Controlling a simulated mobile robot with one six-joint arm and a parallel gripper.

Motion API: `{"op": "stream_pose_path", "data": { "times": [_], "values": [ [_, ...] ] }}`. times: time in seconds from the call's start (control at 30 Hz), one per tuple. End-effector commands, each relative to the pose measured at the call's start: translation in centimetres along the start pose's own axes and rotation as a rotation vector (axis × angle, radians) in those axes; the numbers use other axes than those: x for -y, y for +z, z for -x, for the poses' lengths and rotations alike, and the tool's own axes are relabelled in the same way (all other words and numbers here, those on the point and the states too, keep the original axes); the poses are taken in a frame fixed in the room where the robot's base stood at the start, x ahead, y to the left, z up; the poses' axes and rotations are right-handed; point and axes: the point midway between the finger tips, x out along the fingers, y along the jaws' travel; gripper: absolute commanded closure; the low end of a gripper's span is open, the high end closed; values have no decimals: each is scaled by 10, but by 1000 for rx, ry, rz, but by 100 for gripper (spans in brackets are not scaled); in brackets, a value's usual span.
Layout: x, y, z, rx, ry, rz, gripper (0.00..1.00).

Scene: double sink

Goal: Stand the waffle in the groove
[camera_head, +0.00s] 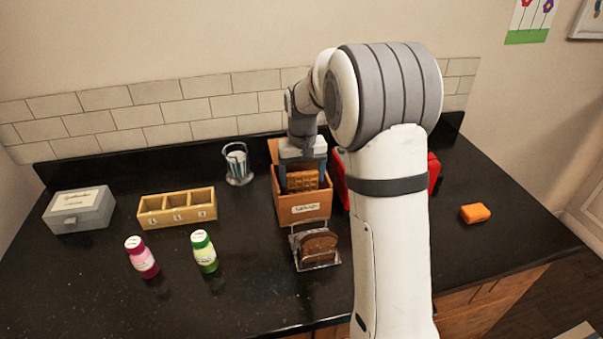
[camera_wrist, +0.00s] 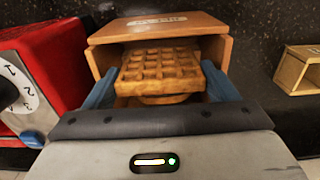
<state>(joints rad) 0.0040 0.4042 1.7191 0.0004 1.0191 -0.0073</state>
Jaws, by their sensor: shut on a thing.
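The waffle (camera_head: 303,181) is golden brown with a square grid. My gripper (camera_head: 303,176) is shut on it, with one blue finger at each side. They are at the open top of an orange-brown box (camera_head: 304,214). In the wrist view the waffle (camera_wrist: 160,66) lies between the fingers, in front of the box's opening (camera_wrist: 150,27). A rounded brown edge shows below it; I cannot tell what it is. A metal rack (camera_head: 303,262) stands in front of the box and holds a dark brown bread slice (camera_head: 320,245). Its free groove is hard to make out.
A red appliance (camera_head: 434,172) stands right of the box, partly behind my arm. An orange block (camera_head: 475,213) lies farther right. A three-part wooden tray (camera_head: 178,222), pink bottle (camera_head: 142,258), green bottle (camera_head: 204,252), utensil holder (camera_head: 239,163) and grey box (camera_head: 79,212) stand left.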

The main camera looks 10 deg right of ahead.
Motion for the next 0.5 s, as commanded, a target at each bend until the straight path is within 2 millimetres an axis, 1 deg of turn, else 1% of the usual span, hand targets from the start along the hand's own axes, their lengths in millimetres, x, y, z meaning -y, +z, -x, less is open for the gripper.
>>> {"op": "stream_pose_path", "data": {
  "times": [0.03, 0.5],
  "values": [
    [0, 0, -6, 1, 0, 0, 33],
    [-1, 0, -38, 2, 0, -1, 33]
  ]
}}
